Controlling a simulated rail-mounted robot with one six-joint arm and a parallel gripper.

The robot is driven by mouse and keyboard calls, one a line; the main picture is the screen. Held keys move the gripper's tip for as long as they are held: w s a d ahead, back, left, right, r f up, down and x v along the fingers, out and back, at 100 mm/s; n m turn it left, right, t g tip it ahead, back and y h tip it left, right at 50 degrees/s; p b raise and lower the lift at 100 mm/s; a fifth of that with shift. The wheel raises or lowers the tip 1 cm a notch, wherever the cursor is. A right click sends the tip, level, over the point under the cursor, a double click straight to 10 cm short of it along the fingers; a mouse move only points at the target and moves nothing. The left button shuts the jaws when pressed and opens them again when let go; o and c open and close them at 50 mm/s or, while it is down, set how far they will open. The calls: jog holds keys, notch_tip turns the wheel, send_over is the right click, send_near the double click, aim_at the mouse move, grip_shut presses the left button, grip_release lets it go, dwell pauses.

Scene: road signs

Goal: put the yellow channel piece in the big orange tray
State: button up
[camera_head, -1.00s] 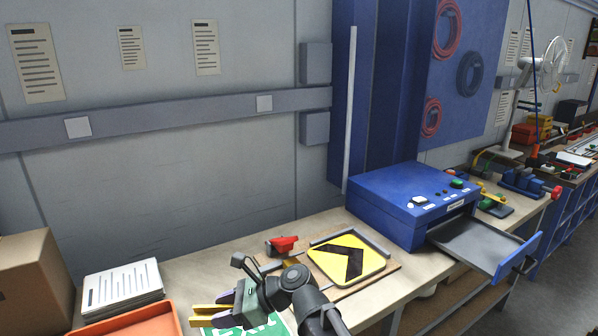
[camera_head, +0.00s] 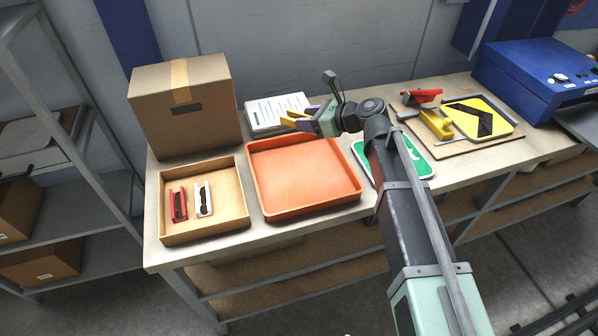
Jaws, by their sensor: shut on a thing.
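My gripper (camera_head: 308,117) is shut on the yellow channel piece (camera_head: 289,124), which sticks out to the left of the jaws. Part of the piece is hidden by the jaws. In the picture they appear over the back edge of the big orange tray (camera_head: 262,208), raised above it. The height is hard to tell. The tray is shallow, lies on the bench and looks empty.
Left of the tray stands a tan box (camera_head: 163,235) with a red and a white piece. A cardboard carton (camera_head: 185,115) and a paper stack (camera_head: 270,112) are behind. A green sign (camera_head: 415,160) and a clamp board (camera_head: 410,118) with a yellow-black sign (camera_head: 478,118) are right.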

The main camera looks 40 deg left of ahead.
aim_at(306, 176)
jog(key=shift+w+a+r, duration=0.1)
jog(key=shift+w+a, duration=0.15)
jog(key=shift+a, duration=0.05)
notch_tip(306, 176, down, 21)
jog(key=b, duration=2)
jog(key=shift+s+r, duration=0.15)
jog(key=shift+r, duration=0.35)
jog(key=shift+f, duration=0.2)
jog(key=o, duration=1.2)
jog(key=shift+d+r, duration=0.25)
jog(key=shift+r, duration=0.15)
jog(key=p+v, duration=0.4)
jog(key=v, duration=0.7)
jog(key=shift+p, duration=0.3)
jog(key=shift+d, duration=0.25)
jog(key=shift+f, duration=0.1)
